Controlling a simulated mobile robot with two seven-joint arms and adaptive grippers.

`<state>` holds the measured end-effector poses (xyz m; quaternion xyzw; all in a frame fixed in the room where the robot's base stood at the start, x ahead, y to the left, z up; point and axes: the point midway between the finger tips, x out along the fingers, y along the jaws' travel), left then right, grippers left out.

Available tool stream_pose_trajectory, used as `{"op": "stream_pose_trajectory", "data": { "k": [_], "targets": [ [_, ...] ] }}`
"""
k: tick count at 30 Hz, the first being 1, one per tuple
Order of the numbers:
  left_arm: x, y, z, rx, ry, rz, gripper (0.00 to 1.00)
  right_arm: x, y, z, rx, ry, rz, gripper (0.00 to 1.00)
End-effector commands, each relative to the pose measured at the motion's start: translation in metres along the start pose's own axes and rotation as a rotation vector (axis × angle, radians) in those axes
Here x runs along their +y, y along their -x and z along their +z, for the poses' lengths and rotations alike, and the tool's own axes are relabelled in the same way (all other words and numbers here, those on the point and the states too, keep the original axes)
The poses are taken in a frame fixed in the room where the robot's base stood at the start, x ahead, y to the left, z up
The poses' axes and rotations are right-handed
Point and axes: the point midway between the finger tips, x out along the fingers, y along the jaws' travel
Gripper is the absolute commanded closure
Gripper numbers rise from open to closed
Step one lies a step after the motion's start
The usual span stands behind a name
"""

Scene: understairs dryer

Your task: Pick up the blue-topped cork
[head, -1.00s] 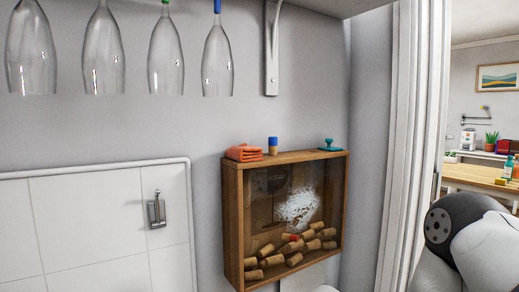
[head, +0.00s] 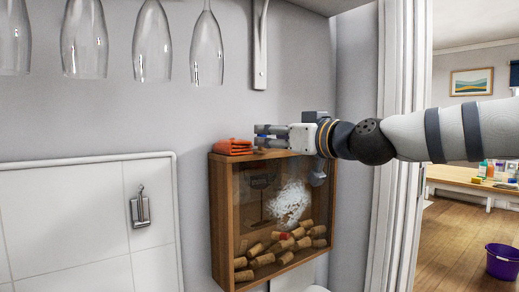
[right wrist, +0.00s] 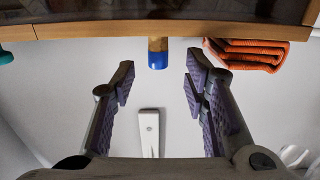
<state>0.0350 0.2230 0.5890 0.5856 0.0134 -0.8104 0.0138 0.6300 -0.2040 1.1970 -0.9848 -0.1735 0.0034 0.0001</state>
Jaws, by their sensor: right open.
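The blue-topped cork (right wrist: 158,53) stands on the top of the wooden box (right wrist: 110,29), which appears upside down in the right wrist view. Its blue end points down in that picture. My right gripper (head: 264,138) reaches in from the right, above the box top in the head view. In the right wrist view the gripper (right wrist: 160,76) is open, its padded fingers apart on either side. The cork shows in the gap, around or just beyond the fingertips, with no visible contact. In the head view the gripper largely hides the cork. My left gripper is not in view.
A folded orange cloth (head: 232,147) lies on the box top, close beside the gripper; it also shows in the right wrist view (right wrist: 246,52). A teal item (right wrist: 5,56) is at the other side. Glasses (head: 206,48) hang above, beside a white bracket (head: 260,45).

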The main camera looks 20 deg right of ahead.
Motion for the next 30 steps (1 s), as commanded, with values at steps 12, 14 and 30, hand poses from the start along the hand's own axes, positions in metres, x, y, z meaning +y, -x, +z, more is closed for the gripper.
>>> {"op": "stream_pose_trajectory", "data": {
  "k": [12, 14, 30],
  "targets": [
    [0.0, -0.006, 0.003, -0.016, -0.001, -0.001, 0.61, 0.002, -0.052, -0.004, 0.006, 0.001, 0.001, 0.59],
    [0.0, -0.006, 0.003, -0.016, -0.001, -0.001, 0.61, 0.002, -0.052, -0.004, 0.006, 0.001, 0.001, 0.59],
    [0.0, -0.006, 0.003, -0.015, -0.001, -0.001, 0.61, 0.002, -0.051, -0.004, 0.005, 0.001, 0.001, 0.92]
  ]
}}
